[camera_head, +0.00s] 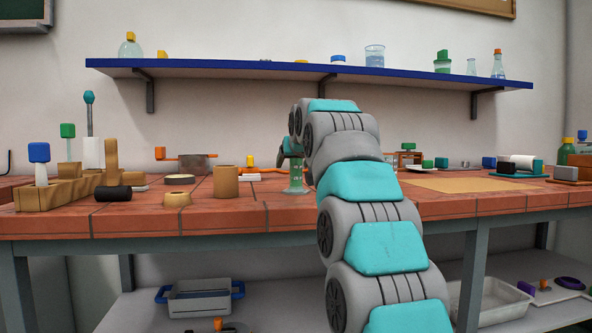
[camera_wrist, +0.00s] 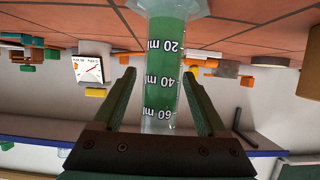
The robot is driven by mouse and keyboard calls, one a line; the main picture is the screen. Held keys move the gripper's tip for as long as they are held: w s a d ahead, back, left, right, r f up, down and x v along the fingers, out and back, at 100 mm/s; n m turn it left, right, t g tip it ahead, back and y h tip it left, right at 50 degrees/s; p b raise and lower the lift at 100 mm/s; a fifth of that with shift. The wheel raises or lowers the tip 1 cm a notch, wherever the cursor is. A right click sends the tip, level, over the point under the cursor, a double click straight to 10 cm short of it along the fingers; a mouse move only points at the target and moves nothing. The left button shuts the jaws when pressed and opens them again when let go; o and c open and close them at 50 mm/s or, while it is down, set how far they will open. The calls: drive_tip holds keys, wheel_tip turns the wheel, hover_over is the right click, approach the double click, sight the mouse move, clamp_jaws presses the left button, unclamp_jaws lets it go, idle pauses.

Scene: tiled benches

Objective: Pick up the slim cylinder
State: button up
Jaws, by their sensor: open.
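The slim cylinder (camera_head: 296,181) is a clear graduated cylinder with green liquid, standing upright on the tiled bench near the middle of the head view. In the wrist view, which is upside down, the slim cylinder (camera_wrist: 163,45) shows 20, 40 and 60 ml marks and its pale foot on the tiles. My gripper (camera_wrist: 159,75) is open, with one dark finger on each side of the cylinder's upper part. Gaps show between the fingers and the glass. In the head view my arm hides most of the gripper.
A tan cylinder (camera_head: 226,182) stands left of the slim cylinder, with a tan ring (camera_head: 180,179) farther left. A wooden rack (camera_head: 62,193) with upright tools and a black cylinder (camera_head: 113,193) are at the left. A blue-edged shelf (camera_head: 230,70) holds glassware above.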

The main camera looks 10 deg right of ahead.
drive_tip(key=shift+c, duration=0.2)
clamp_jaws()
idle(0.5)
